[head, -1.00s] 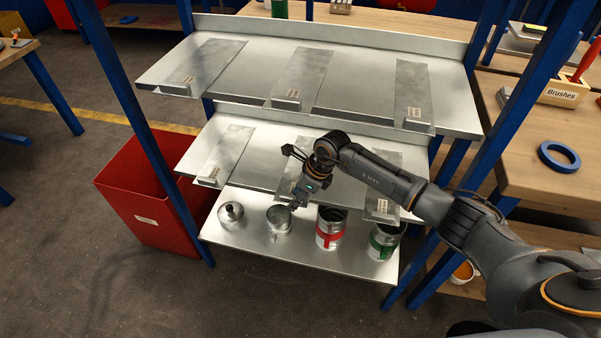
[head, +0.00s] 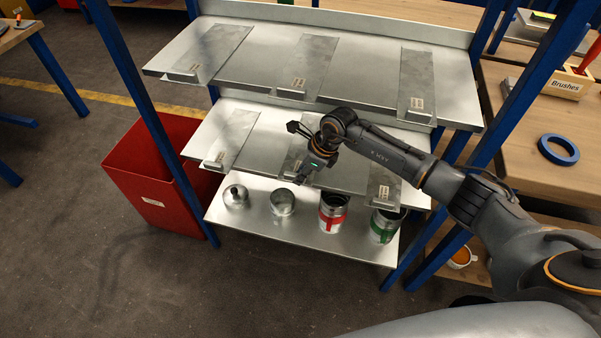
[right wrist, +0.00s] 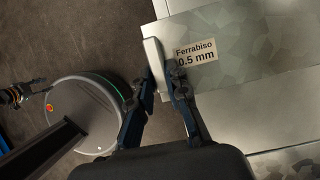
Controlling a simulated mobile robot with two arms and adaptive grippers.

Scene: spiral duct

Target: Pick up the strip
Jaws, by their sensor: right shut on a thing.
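The strip is a thin grey metal sheet with mottled plating and an upturned front lip. It lies on the middle shelf, and its label reads "Ferrabiso 0.5 mm" in the right wrist view (right wrist: 275,75). My right gripper (head: 304,176) is at the front edge of that shelf. In the right wrist view the gripper (right wrist: 168,85) has one finger on each side of the lip and is shut on it. In the head view my arm and gripper hide much of this strip.
Other labelled strips lie on the top shelf (head: 270,75) and either side on the middle shelf. Several metal containers, including a red-banded can (head: 333,212), stand on the bottom shelf. Blue posts (head: 138,95) frame the rack. A red bin (head: 150,190) stands at left.

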